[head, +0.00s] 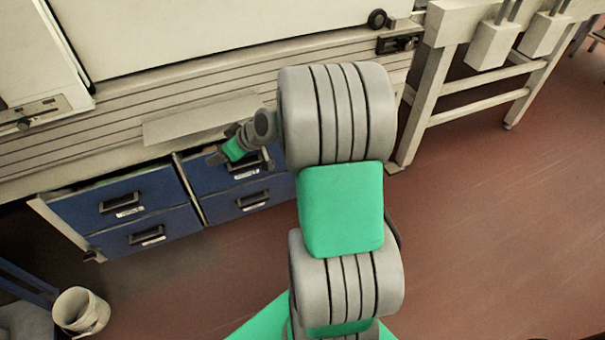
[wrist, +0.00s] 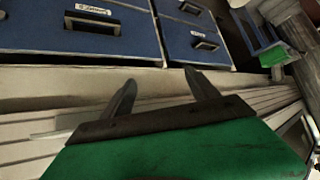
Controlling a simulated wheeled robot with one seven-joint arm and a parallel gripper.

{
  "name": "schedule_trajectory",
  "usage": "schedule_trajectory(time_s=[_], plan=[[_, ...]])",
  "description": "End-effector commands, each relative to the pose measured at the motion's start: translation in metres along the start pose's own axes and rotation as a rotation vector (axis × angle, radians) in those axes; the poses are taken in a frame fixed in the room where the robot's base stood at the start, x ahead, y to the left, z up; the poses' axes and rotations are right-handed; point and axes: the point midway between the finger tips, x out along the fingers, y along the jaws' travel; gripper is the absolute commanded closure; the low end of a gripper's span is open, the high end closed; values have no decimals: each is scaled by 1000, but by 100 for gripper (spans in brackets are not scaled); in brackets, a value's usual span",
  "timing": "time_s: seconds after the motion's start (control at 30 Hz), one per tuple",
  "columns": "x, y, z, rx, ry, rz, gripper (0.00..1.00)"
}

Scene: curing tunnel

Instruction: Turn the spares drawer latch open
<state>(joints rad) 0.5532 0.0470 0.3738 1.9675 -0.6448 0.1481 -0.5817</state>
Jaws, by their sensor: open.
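Blue drawers sit in a low cabinet under the bench, with a top right drawer (head: 205,176) and a top left drawer (head: 88,206). Their dark handles and white labels show, but the labels are too small to read. I cannot make out the latch or tell which drawer is the spares drawer. My gripper (wrist: 162,88) is open and empty, its two dark fingers apart and pointing at the drawer fronts in the wrist view. In the head view my gripper (head: 217,157) is in front of the top right drawer and partly hides it. I see no contact.
A pale ledge (wrist: 70,84) runs beside the drawer fronts in the wrist view. A white bucket (head: 80,311) stands on the floor at lower left. White bench legs (head: 424,105) stand to the right. The red floor (head: 490,220) at right is clear.

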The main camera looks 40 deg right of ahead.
Motion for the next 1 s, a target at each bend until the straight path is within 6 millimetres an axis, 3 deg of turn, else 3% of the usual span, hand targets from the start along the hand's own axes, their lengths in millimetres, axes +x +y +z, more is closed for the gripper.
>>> schedule_trajectory(time_s=[0.03,0.13,0.2,0.3,0.4,0.53,1.0], plan=[[52,45,54,25,99,24,31],[88,130,113,54,348,139,31],[93,186,161,90,496,265,31],[81,243,227,147,641,451,31],[65,272,267,186,711,574,31],[59,284,275,198,736,623,31],[99,326,233,198,733,621,31]])
